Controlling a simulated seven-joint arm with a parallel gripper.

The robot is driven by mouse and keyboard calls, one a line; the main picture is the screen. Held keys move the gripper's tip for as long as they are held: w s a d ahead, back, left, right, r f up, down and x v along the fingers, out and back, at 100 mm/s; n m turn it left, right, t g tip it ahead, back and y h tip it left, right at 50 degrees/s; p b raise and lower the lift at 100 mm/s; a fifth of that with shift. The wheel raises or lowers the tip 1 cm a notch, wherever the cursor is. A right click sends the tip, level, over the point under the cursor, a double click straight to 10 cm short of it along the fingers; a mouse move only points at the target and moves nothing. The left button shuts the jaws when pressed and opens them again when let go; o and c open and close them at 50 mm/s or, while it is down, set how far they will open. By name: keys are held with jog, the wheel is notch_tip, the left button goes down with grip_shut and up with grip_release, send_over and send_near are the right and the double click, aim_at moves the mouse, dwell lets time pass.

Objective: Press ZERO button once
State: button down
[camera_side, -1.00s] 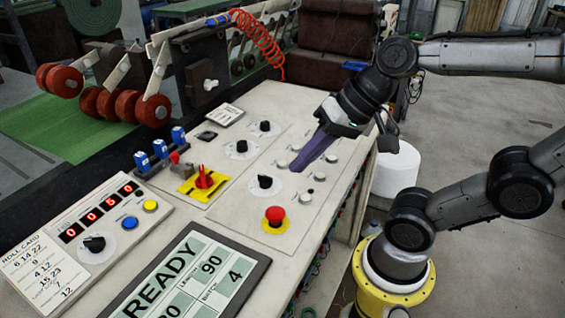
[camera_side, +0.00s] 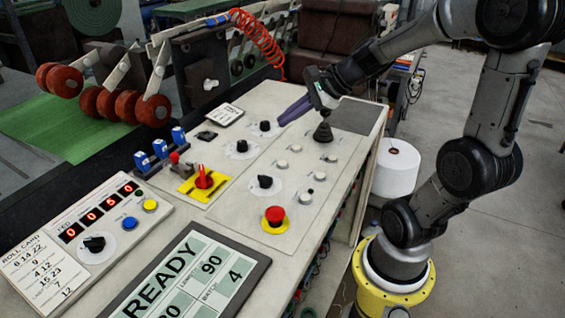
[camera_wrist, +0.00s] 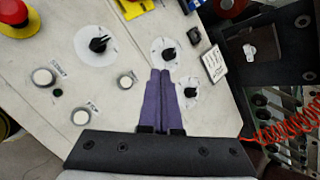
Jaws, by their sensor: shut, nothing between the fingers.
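My gripper (camera_side: 281,123) has long purple fingers, shut and empty, over the far part of the pale control panel (camera_side: 225,205). Its tips are close to the far black knob (camera_side: 265,127); I cannot tell whether they touch anything. In the wrist view the fingertips (camera_wrist: 160,71) lie between two black knobs on white dials (camera_wrist: 168,53) (camera_wrist: 190,92). Several white round buttons sit on the panel, including one (camera_side: 282,164) in the side view and two (camera_wrist: 44,77) (camera_wrist: 127,80) in the wrist view. Their labels are too small to read, so I cannot tell which is ZERO.
A black joystick (camera_side: 323,132) stands beside my gripper. A red mushroom button (camera_side: 274,214) and a red lever (camera_side: 203,178) rise from the panel. A counter box (camera_side: 104,228) has red digits and blue and yellow buttons. A READY screen (camera_side: 195,280) is in front.

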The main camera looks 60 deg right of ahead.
aim_at(282, 163)
jog(key=shift+f, duration=0.1)
jog(key=shift+f, duration=4.3)
jog(key=shift+f, duration=0.1)
jog(key=shift+f, duration=0.3)
jog(key=shift+f, duration=0.45)
jog(key=shift+r, duration=0.85)
